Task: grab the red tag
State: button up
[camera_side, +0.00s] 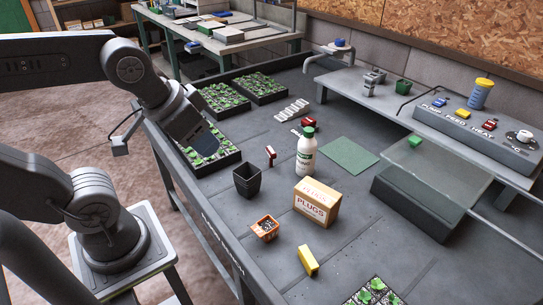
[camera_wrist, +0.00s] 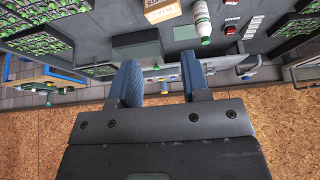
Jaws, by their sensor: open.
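A small red tag (camera_side: 270,156) with a white lower part stands upright on the grey bench, between the black pot and the white bottle. A second red item (camera_side: 308,122) lies farther back, by a row of white labels; its exact kind is too small to tell. My gripper (camera_side: 205,140) is above the seedling tray at the bench's left side, apart from and left of the red tag. In the wrist view my gripper (camera_wrist: 160,75) shows two blue-padded fingers spread apart with nothing between them. Small red items (camera_wrist: 230,30) show at that view's top right.
Close to the tag are the black pot (camera_side: 247,181), the white bottle (camera_side: 306,153) with a green cap and the PLUGS box (camera_side: 316,204). A terracotta pot (camera_side: 265,228) and yellow block (camera_side: 308,260) are nearer. Seedling trays (camera_side: 222,160) line the left; a green mat (camera_side: 349,155) lies right.

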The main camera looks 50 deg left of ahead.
jog(key=shift+o, duration=1.2)
jog(key=shift+w, duration=0.1)
